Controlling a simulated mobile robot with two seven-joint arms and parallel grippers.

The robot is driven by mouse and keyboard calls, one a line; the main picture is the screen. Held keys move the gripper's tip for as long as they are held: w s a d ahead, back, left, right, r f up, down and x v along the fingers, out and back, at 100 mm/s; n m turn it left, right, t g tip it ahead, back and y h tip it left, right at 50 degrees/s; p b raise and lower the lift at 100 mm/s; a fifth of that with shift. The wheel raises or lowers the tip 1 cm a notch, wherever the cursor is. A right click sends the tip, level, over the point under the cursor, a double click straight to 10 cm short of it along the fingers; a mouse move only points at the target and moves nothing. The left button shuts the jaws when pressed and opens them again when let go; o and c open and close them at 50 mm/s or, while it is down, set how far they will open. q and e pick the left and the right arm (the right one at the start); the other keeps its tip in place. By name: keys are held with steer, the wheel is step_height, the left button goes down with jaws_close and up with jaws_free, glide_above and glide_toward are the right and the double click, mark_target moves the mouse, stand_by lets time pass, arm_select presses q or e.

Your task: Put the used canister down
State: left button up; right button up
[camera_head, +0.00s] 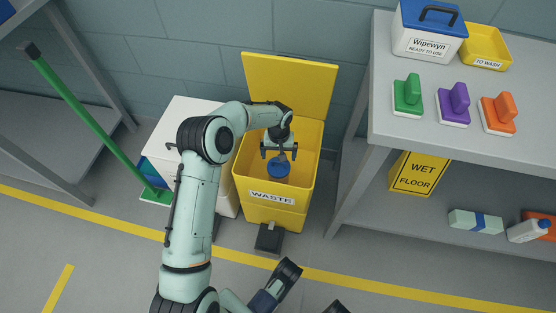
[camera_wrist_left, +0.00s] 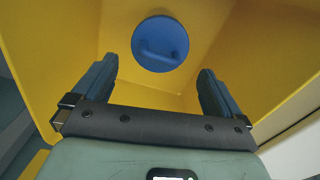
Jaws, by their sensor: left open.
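The used canister appears as a round blue thing (camera_head: 278,169) with a bar-like grip on top, inside the yellow waste bin (camera_head: 270,216). My left gripper (camera_head: 279,153) points down into the bin's open mouth, above the canister. In the left wrist view its two fingers (camera_wrist_left: 158,88) are wide apart with nothing between them. The canister (camera_wrist_left: 160,46) shows beyond the fingertips, apart from them, against the yellow inside of the bin. Its lower side is hidden. Part of my right gripper (camera_head: 310,286) shows at the bottom edge, mostly cut off.
The bin's yellow lid (camera_head: 288,83) stands open behind it. A white box (camera_head: 186,122) is left of the bin, with a green-handled tool (camera_head: 95,118). A grey shelf (camera_head: 430,147) at the right holds a Wipewyn tub (camera_head: 428,42) and several coloured brushes.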

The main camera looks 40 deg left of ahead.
arm_select(q)
steer(key=shift+r+p, duration=0.3)
steer(key=shift+r, duration=1.4)
arm_select(e)
steer(key=shift+w+a+r+t, duration=0.1)
steer(key=shift+w+r+t, duration=0.2)
steer(key=shift+w+r, duration=0.5)
steer(key=shift+f, duration=0.1)
